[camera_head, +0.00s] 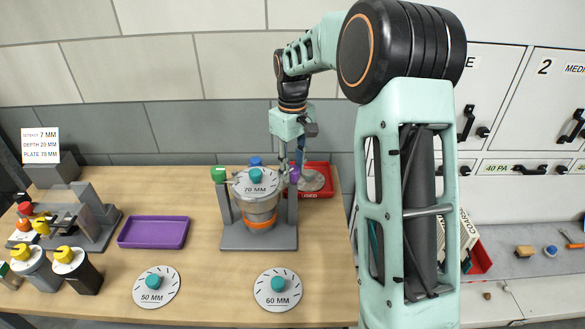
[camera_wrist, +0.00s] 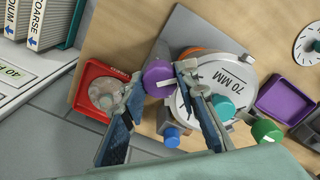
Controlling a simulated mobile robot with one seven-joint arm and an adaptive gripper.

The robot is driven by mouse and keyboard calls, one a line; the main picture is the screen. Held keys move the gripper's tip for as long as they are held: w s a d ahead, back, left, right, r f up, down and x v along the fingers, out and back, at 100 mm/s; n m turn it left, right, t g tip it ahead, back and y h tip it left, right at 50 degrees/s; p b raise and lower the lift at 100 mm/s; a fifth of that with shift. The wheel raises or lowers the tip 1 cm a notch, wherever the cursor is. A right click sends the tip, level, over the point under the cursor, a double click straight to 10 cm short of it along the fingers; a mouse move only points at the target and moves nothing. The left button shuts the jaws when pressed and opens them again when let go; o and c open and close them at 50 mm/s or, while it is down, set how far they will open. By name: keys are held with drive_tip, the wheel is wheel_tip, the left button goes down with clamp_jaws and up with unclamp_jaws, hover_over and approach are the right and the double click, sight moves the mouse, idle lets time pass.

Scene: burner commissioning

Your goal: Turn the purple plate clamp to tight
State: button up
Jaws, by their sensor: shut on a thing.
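The purple plate clamp (camera_wrist: 158,75) is a round knob with a white mark, at the edge of the plate marked 70 MM (camera_wrist: 225,80). My gripper (camera_wrist: 162,82) has one finger on each side of the knob and is shut on it. In the head view, the purple clamp (camera_head: 294,175) is a small patch on the right side of the burner stand, partly hidden by my gripper (camera_head: 298,165). The 70 MM plate (camera_head: 245,189) lies on top of the burner body (camera_head: 261,216). Tight or loose markings cannot be read.
A green clamp (camera_head: 218,174) and a blue clamp (camera_head: 256,161) sit around the plate, which has a teal knob. A red tray (camera_head: 318,192) holding a round disc is close behind my gripper. A purple tray (camera_head: 153,232) and the 50 MM (camera_head: 157,298) and 60 MM (camera_head: 277,302) plates lie on the table.

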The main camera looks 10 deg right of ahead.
sight(293, 169)
drive_tip(key=m, duration=0.4)
drive_tip(key=shift+m, duration=0.3)
drive_tip(key=m, duration=0.4)
drive_tip(key=shift+r, duration=0.1)
idle(0.4)
drive_tip(key=o, duration=1.1)
drive_tip(key=shift+o, duration=0.2)
wheel_tip(293, 169, up, 12)
drive_tip(key=shift+d, duration=0.1)
